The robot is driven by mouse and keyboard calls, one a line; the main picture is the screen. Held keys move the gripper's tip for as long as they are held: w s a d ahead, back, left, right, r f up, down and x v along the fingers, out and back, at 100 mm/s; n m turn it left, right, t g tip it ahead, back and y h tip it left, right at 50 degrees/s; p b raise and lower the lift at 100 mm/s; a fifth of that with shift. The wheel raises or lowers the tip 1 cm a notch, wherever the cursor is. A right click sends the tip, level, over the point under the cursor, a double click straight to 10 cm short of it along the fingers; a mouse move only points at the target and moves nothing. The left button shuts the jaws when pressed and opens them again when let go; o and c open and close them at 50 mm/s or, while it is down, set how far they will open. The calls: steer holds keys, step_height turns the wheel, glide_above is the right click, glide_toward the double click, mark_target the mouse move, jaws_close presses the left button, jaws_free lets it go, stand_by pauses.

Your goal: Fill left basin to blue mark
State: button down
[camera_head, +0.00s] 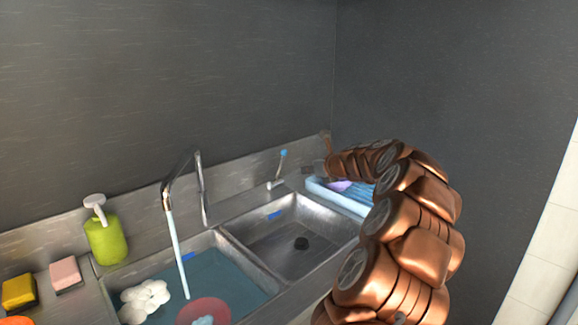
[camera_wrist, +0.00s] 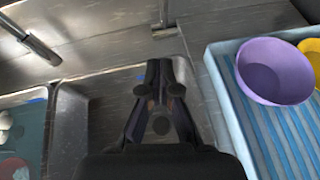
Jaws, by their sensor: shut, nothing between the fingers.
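The left basin (camera_head: 232,262) holds teal water, with white foam (camera_head: 145,300) and a reddish plate (camera_head: 204,311) in it. A white stream (camera_head: 177,250) runs from the tall faucet (camera_head: 200,190) into this basin. A small blue mark (camera_head: 188,257) shows on its back wall near the stream, close to the waterline. The tap lever (camera_head: 278,172), with a blue tip, stands behind the right basin. My gripper (camera_wrist: 160,66) is shut and empty, just in front of the lever base (camera_wrist: 164,32) in the wrist view. Contact is not visible.
The right basin (camera_head: 300,226) is empty, with a dark drain and a blue mark. A blue ribbed tray (camera_wrist: 232,95) holds a purple bowl (camera_wrist: 275,70) and a yellow one (camera_wrist: 312,55). A green soap bottle (camera_head: 106,240) and sponges (camera_head: 66,274) stand at left.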

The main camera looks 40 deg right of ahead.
steer(key=w+d+r+p+x, duration=0.1)
steer(key=r+x, duration=0.1)
steer(key=x, duration=1)
steer(key=shift+w+d+r, duration=0.15)
steer(key=shift+w+d, duration=0.1)
steer(key=shift+w, duration=0.05)
steer(key=shift+w+r+p, duration=0.1)
steer(key=shift+r+p, duration=0.15)
steer(key=shift+p, duration=0.7)
